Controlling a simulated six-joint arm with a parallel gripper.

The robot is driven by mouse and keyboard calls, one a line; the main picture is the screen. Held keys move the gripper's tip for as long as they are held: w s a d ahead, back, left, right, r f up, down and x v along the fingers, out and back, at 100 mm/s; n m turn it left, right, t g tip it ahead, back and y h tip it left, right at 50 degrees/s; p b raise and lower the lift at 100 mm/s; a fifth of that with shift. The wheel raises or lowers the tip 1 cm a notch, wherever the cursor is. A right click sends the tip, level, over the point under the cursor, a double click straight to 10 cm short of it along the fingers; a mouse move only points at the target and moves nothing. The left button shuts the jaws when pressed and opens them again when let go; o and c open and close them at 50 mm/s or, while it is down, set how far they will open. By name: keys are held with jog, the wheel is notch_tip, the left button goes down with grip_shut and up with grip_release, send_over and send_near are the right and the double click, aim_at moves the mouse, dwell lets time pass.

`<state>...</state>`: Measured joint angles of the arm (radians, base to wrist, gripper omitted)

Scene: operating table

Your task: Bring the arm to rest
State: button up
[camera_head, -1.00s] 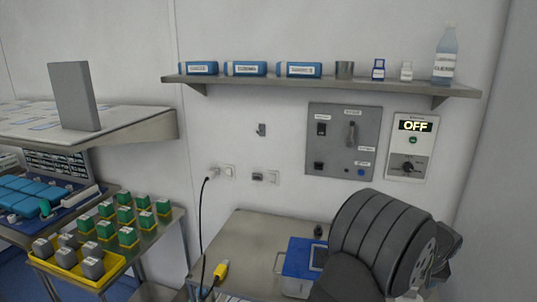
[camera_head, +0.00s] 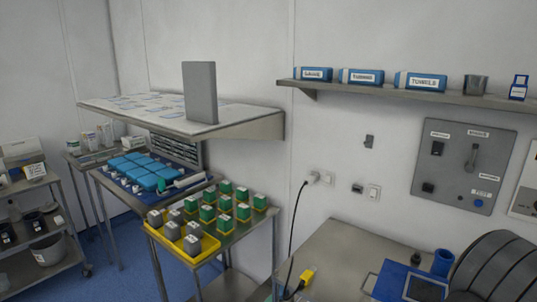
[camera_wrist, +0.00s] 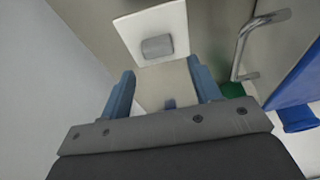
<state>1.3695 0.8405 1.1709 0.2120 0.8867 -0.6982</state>
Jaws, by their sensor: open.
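My gripper (camera_wrist: 161,75) shows in the wrist view with its two blue-grey fingers apart and nothing held between them. Beyond the fingertips is a white plate with a grey block (camera_wrist: 157,47) on it; I cannot tell whether the fingers touch anything. In the head view only a dark, ribbed part of my arm (camera_head: 497,272) shows at the lower right edge. My gripper is out of that view.
A metal handle (camera_wrist: 245,47) and a blue surface (camera_wrist: 295,75) lie right of the fingers. The bench (camera_head: 345,250) carries a blue box (camera_head: 408,285) and a blue cylinder (camera_head: 443,260) near my arm. A wall panel (camera_head: 465,165) and shelf (camera_head: 385,90) are above.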

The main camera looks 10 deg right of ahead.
notch_tip(320, 180, down, 3)
jog(key=shift+r, duration=0.1)
jog(key=v, duration=1.1)
jog(key=x, duration=1.2)
jog(key=shift+a, duration=0.1)
jog(key=v, duration=0.2)
jog(key=d+v, duration=0.1)
jog(key=v, duration=0.1)
jog(key=shift+a+r, duration=0.1)
jog(key=shift+r, duration=0.4)
jog(key=s+a+r, duration=0.3)
jog(key=s+r, duration=0.4)
jog(key=s, duration=0.4)
jog(key=w+a+r, duration=0.4)
jog(key=w+a, duration=0.3)
jog(key=w, duration=0.2)
jog(key=w+a+r, duration=0.5)
jog(key=w+a, duration=0.1)
jog(key=w, duration=0.3)
jog(key=w+f, duration=0.2)
jog(key=w, duration=0.1)
jog(key=w+a+f, duration=0.1)
jog(key=w+f, duration=0.1)
jog(key=w, duration=0.2)
jog(key=w+f, duration=0.2)
jog(key=w, duration=0.2)
jog(key=shift+a+f, duration=0.3)
jog(key=shift+a, duration=0.05)
